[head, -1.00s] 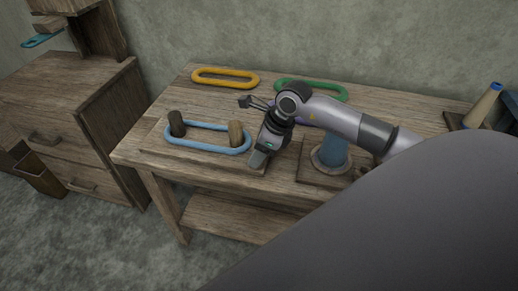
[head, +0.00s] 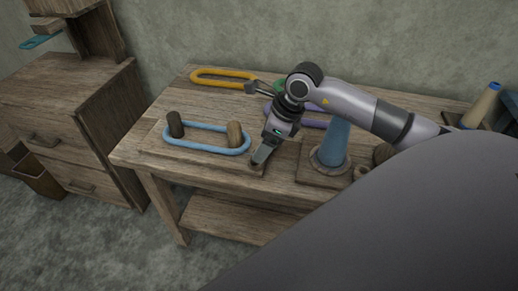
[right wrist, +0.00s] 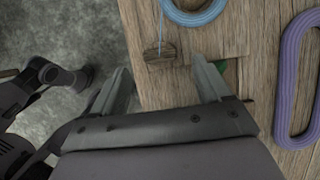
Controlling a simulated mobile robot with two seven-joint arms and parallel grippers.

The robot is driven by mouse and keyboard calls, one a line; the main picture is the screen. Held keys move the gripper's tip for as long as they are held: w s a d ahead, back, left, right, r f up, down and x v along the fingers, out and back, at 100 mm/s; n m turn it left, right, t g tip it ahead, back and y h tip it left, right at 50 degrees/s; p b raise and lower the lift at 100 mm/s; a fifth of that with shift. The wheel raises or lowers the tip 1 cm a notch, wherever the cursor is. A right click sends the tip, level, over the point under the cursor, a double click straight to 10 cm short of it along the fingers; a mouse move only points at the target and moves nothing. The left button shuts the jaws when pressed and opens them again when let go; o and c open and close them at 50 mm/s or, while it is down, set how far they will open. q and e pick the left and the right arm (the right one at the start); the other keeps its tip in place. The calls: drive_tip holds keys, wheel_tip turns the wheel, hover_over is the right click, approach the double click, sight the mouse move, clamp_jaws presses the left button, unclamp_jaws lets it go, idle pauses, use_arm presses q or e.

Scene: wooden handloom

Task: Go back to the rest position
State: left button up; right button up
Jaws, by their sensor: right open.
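My right arm reaches over the wooden table from the right in the head view. My right gripper (head: 262,155) is low at the table's front, right of the blue loop (head: 207,149). The blue loop lies around a dark peg (head: 175,124) and a lighter wooden peg (head: 235,134); one end shows in the right wrist view (right wrist: 192,16).
A yellow loop (head: 222,73) lies at the back of the table (head: 150,156). A purple loop (right wrist: 287,75) and a mostly hidden green loop are behind my right arm. A blue cone (head: 335,143) stands close right of the gripper. A drawer cabinet (head: 82,130) is left.

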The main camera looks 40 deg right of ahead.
drive_tip(key=shift+v, duration=1.25)
drive_tip(key=shift+a, duration=0.1)
